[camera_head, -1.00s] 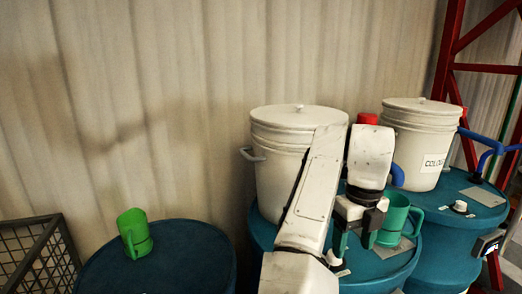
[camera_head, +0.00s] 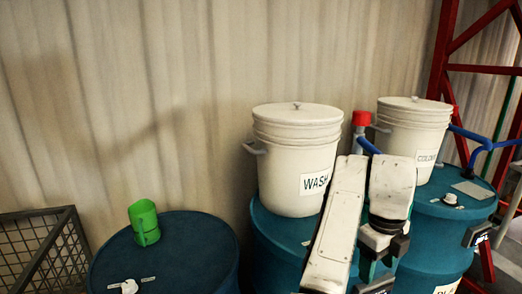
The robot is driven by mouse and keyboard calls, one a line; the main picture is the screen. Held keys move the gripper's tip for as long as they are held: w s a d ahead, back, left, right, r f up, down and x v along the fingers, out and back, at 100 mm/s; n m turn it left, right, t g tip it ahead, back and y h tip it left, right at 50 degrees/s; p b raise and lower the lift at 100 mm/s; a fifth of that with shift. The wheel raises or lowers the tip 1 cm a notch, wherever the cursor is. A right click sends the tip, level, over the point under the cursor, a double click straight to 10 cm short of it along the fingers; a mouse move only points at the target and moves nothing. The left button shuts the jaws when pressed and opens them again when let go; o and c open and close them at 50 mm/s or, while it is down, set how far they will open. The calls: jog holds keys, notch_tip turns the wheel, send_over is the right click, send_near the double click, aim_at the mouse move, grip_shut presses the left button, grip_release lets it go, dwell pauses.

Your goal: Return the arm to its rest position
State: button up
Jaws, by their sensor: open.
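My arm's pale links stand folded in front of the middle teal drum (camera_head: 275,235). My gripper (camera_head: 379,268) hangs fingers down at the end of the arm, low in the right half of the view. Its jaws are open and I see nothing held between them. A green mug (camera_head: 145,222) stands on the left teal drum, well away from my gripper. The second green mug, seen earlier beside my gripper, does not show now; my arm covers much of that area.
A white lidded bucket marked WASH (camera_head: 290,160) stands on the middle drum. Another white bucket (camera_head: 412,135) stands behind on the right drum (camera_head: 445,218). A red-capped pipe (camera_head: 361,119) rises between them. A wire crate (camera_head: 40,250) is at left, a red rack (camera_head: 440,75) at right.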

jog(key=s+d+f+n+t+h, duration=0.1)
jog(key=s+d+f+n+h, duration=0.2)
jog(key=s+d+f+n, duration=1.15)
jog(key=s+a+f+n+y, duration=0.1)
jog(key=s+a+f+n, duration=0.2)
jog(key=s, duration=0.4)
jog(key=s+a+f+n+y, duration=0.1)
jog(key=s+a+f+n, duration=0.3)
jog(key=s+n, duration=0.3)
jog(key=s+a+f+n+y, duration=0.1)
jog(key=s+a+f+n, duration=0.3)
jog(key=s, duration=0.4)
jog(key=shift+s+a+f+n+y, duration=0.25)
jog(key=shift+a+n+y, duration=0.15)
jog(key=shift+n, duration=0.25)
